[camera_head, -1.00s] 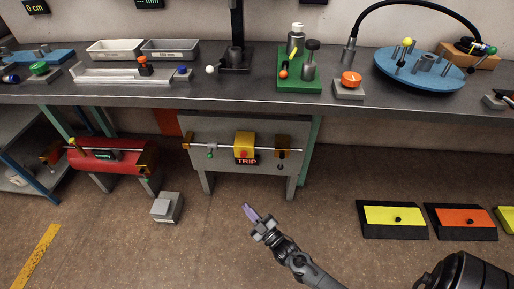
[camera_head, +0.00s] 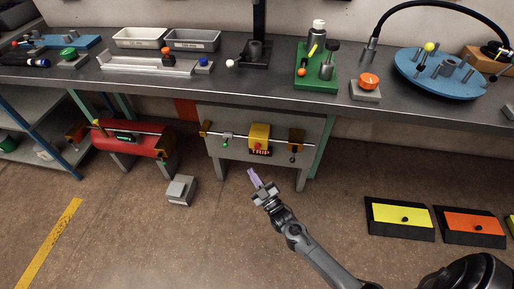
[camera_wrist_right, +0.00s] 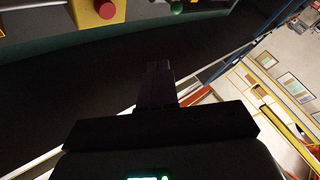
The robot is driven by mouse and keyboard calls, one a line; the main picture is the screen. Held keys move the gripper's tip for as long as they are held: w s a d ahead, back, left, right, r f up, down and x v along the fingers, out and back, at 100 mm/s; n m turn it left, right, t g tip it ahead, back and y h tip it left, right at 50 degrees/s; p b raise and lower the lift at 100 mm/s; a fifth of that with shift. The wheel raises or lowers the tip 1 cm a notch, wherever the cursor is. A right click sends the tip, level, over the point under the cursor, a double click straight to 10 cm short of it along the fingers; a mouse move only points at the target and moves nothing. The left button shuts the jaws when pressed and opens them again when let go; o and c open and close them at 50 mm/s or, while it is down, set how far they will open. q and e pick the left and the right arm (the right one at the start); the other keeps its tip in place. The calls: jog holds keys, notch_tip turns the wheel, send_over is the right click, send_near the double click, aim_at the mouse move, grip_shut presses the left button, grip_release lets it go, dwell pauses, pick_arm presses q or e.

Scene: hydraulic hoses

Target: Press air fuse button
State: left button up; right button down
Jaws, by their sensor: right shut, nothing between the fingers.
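A yellow box (camera_head: 259,134) with a red button (camera_head: 257,146) and a TRIP label (camera_head: 259,153) sits on a grey panel under the bench. The red button (camera_wrist_right: 105,9) also shows at the top of the right wrist view. My right gripper (camera_head: 254,174) is shut and empty, in front of and below the box, apart from it. Its fingers (camera_wrist_right: 157,84) look dark in the right wrist view, pointing up towards the panel side. My left gripper is in neither view.
Small handles with a green knob (camera_head: 226,142) and a dark knob (camera_head: 293,158) flank the box on a bar. A red tank (camera_head: 130,140) and a grey block (camera_head: 181,190) stand left. Yellow (camera_head: 398,212) and orange (camera_head: 470,222) pedals lie right. The bench (camera_head: 215,88) overhangs the panel.

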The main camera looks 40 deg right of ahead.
aim_at(258, 146)
jog(key=w+d+b, duration=0.4)
jog(key=w+d, duration=0.1)
jog(key=d, duration=0.1)
jog(key=shift+w+d, duration=0.25)
jog(key=shift+d, duration=0.1)
dwell(0.7)
dwell(0.8)
dwell(0.6)
jog(key=shift+d, duration=0.1)
jog(key=shift+w+d+b, duration=0.25)
jog(key=shift+b, duration=0.05)
